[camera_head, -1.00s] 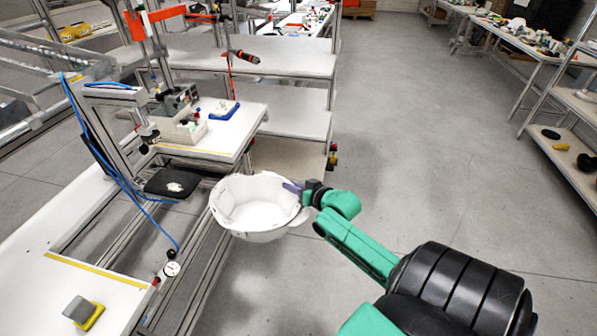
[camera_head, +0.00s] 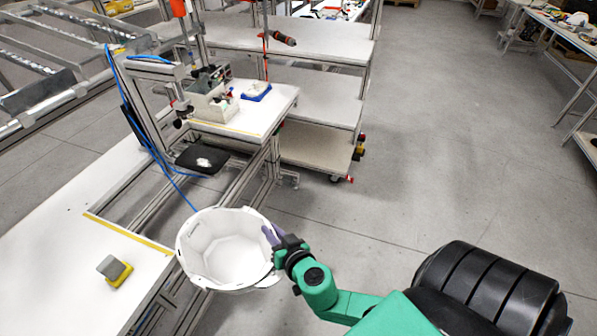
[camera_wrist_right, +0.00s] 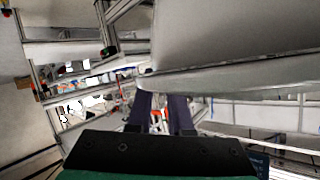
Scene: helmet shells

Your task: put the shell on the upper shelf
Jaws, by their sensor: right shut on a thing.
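The white helmet shell (camera_head: 232,252) hangs open side up in the head view, in front of the workstation and above the floor. My right gripper (camera_head: 274,240) is shut on the right rim of the shell. In the right wrist view the shell (camera_wrist_right: 235,45) fills the upper right, with the dark fingers (camera_wrist_right: 161,112) at its edge. A shelf unit stands farther back; its upper shelf (camera_head: 325,42) is a white board, apart from the shell. My left gripper is not in view.
Lower boards (camera_head: 335,95) of the unit look mostly bare. A bench (camera_head: 50,245) with a grey and yellow block (camera_head: 115,270) lies at left. A small station table (camera_head: 270,105) holds a blue tray (camera_head: 257,92). Open floor (camera_head: 430,150) lies to the right.

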